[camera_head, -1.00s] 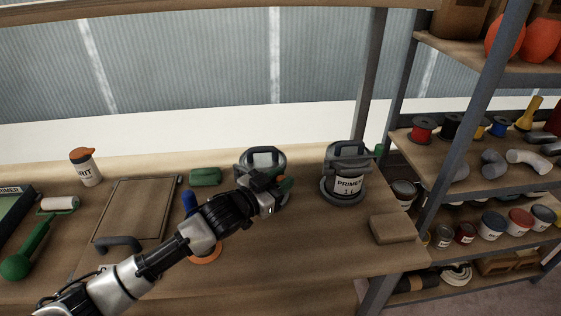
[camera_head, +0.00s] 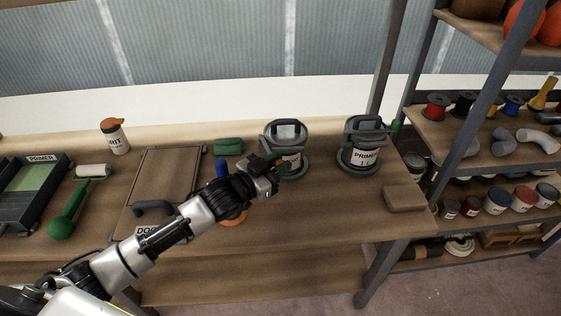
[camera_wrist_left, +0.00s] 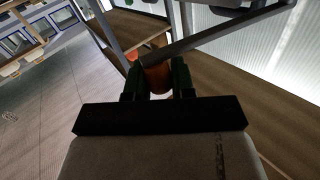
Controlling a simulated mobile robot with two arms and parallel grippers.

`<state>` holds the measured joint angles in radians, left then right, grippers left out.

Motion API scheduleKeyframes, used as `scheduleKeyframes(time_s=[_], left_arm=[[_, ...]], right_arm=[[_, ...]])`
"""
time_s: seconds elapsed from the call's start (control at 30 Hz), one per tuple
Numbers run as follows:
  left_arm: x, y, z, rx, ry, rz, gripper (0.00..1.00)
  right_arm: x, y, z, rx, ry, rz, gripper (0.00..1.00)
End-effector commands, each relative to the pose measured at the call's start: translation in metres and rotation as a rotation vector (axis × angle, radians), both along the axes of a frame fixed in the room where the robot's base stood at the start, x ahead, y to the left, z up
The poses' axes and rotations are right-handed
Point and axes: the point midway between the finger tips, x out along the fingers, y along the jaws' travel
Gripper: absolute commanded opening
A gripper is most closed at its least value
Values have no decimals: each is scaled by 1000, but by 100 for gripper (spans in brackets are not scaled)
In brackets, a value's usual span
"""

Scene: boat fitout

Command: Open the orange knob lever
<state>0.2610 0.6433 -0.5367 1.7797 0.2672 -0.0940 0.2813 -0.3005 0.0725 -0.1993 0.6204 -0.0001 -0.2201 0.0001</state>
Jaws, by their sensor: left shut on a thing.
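My left gripper (camera_head: 281,168) reaches over the bench to the front of the left grey pot (camera_head: 287,133), which has a clamp-like lid frame and a handle on top. In the left wrist view, the green fingers of my left gripper (camera_wrist_left: 157,82) are shut on an orange knob (camera_wrist_left: 158,80), one finger on each side. A dark grey bar (camera_wrist_left: 215,34) runs across just beyond the knob, up to the right. In the head view the gripper hides the knob and part of the pot's label. My right gripper is in neither view.
A similar grey primer pot (camera_head: 363,157) stands to the right, with a brown block (camera_head: 404,197) in front. A green block (camera_head: 228,147), a blue-handled tool (camera_head: 222,170) and a wooden hatch panel (camera_head: 165,175) lie left. Shelves (camera_head: 470,135) stand at the right.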

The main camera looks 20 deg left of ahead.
Motion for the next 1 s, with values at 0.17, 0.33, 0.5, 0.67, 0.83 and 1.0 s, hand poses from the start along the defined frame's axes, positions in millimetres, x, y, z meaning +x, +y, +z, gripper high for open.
scheduleKeyframes(time_s=[0.17,0.33,0.5,0.67,0.83,1.0], left_arm=[[0,1,-1,4,2,2,0],[0,1,-1,4,2,3,0],[0,1,-1,4,2,2,35],[0,1,-1,2,2,1,35],[-7,5,-3,3,4,2,35],[-33,20,-4,4,5,2,35]], right_arm=[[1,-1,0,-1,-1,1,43],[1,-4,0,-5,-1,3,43],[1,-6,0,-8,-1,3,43],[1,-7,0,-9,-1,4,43],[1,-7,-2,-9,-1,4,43],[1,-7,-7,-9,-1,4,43]])
